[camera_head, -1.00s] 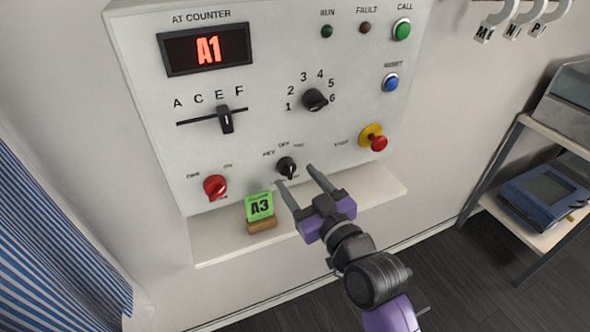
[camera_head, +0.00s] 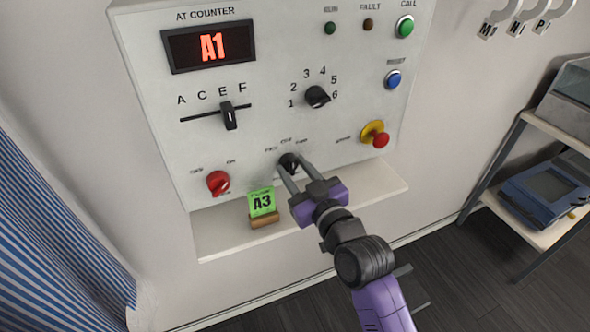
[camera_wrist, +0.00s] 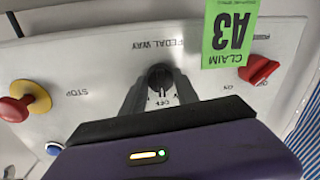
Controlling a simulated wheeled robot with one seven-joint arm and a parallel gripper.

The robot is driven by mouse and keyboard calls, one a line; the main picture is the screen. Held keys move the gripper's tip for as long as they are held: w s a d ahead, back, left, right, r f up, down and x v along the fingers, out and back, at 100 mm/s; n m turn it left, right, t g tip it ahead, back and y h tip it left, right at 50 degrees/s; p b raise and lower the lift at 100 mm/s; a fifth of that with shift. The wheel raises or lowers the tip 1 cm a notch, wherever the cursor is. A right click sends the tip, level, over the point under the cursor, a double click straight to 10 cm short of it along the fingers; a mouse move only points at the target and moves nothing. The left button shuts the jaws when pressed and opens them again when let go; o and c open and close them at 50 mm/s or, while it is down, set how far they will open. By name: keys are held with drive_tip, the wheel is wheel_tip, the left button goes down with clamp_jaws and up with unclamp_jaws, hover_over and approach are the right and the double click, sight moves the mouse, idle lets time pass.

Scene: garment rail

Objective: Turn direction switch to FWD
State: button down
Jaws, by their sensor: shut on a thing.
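The direction switch (camera_head: 289,161) is a black rotary knob low in the middle of the white control panel, with labels REV, OFF and FWD arched above it. My gripper (camera_head: 294,171) reaches up to it from the lower right, its two grey fingers closed on the knob from either side. In the wrist view, upside down, the direction switch (camera_wrist: 160,76) sits between the fingertips, with the OFF label beside it. The fingers hide part of the knob, so I cannot tell exactly where its pointer stands.
Around the switch on the panel are a red knob (camera_head: 218,183), a red stop button (camera_head: 381,140), a numbered dial (camera_head: 317,97) and a slider (camera_head: 230,116). A green A3 claim card (camera_head: 261,202) stands on the ledge (camera_head: 222,236) below. A shelf unit is at right.

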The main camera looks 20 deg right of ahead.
drive_tip(key=m, duration=0.3)
drive_tip(key=shift+m+p, duration=0.3)
drive_tip(key=shift+p, duration=0.1)
drive_tip(key=m+p, duration=0.1)
drive_tip(key=m, duration=0.3)
drive_tip(key=shift+t+p, duration=0.3)
drive_tip(key=shift+p, duration=0.05)
drive_tip(key=shift+f+m, duration=0.1)
drive_tip(key=shift+m, duration=0.3)
drive_tip(key=c, duration=0.9)
unclamp_jaws()
